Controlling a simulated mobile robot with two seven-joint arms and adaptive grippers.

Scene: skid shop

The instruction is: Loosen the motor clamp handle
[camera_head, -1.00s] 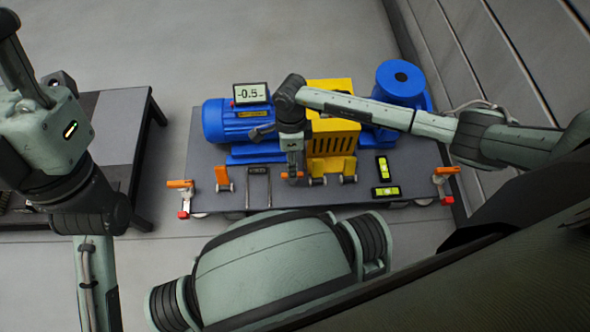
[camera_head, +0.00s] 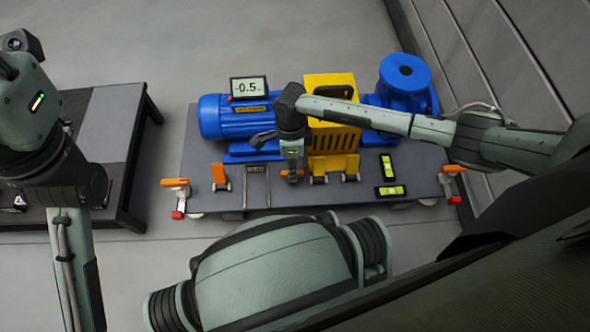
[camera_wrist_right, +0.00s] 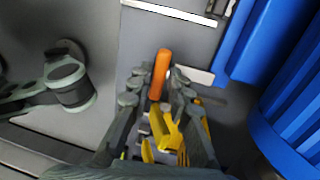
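A clamp handle with an orange grip (camera_wrist_right: 162,70) shows between the fingers of my right gripper (camera_wrist_right: 160,82) in the right wrist view. The fingers stand apart on either side of it, with narrow gaps visible. In the head view my right gripper (camera_head: 291,172) points down at the front edge of the blue motor (camera_head: 222,120) and mostly hides this handle. A similar orange clamp handle (camera_head: 220,175) stands to its left, apart from the gripper. My left arm is at the left edge; its fingers do not show.
A yellow guard (camera_head: 328,88) and blue pump (camera_head: 405,80) stand on the grey skid plate (camera_head: 200,158). Two level vials (camera_head: 388,168) lie at right. Orange-handled fittings (camera_head: 175,183) mark the skid's corners. A dark table (camera_head: 118,150) stands left. A display (camera_head: 248,88) reads -0.5.

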